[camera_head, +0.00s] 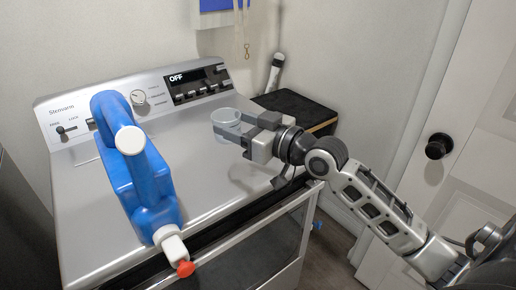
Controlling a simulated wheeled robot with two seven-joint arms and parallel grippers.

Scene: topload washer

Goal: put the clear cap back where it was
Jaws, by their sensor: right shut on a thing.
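The clear cap (226,119) is a small translucent cup shape above the right part of the washer's top. My right gripper (236,127) reaches in from the right and is shut on the cap, with its fingers around the cap's sides. The cap appears to be held above the lid, with a soft shadow below it. A blue detergent jug (140,180) lies on the washer to the left, with a white cap on its upper side and a white spout with a red tip (185,268) over the front edge. My left gripper is not in view.
The washer (85,205) has a control panel with a knob (138,97) and a display reading OFF (178,77). A dark-topped stand (295,106) is behind my right gripper. A white door (470,130) is at right. The lid between jug and gripper is clear.

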